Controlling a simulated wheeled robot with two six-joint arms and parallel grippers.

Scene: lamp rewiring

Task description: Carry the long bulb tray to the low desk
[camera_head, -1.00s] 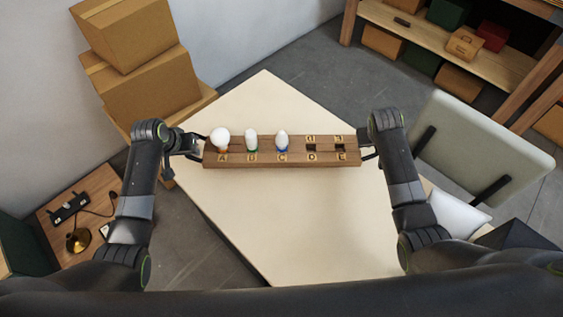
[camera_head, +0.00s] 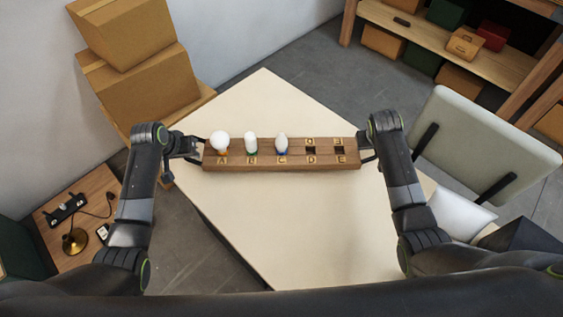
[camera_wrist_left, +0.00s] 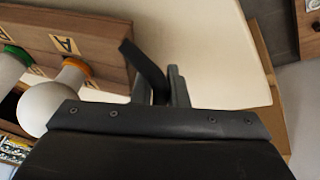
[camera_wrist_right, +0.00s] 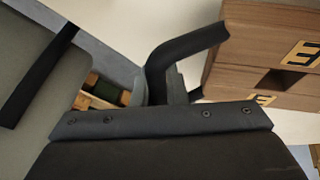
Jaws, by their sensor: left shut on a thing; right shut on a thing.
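The long wooden bulb tray (camera_head: 300,160) is held level across the front of me, seen over the pale table. Its slots are lettered A to E. A round white bulb (camera_head: 220,141) is at A, a slim one (camera_head: 251,143) at B and an oval one (camera_head: 281,144) at C; D and E show empty holes. My left gripper (camera_head: 199,148) is shut on the tray's A end; the fingers also show in the left wrist view (camera_wrist_left: 158,85). My right gripper (camera_head: 363,154) is shut on the E end; its fingers show in the right wrist view (camera_wrist_right: 180,80).
The pale table (camera_head: 300,225) has a clear top. A low wooden surface (camera_head: 60,200) at left holds a brass lamp base (camera_head: 75,241) and a dark strip. Cardboard boxes (camera_head: 145,85) are stacked at upper left. A grey chair (camera_head: 480,150) stands at right, shelves (camera_head: 430,45) behind.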

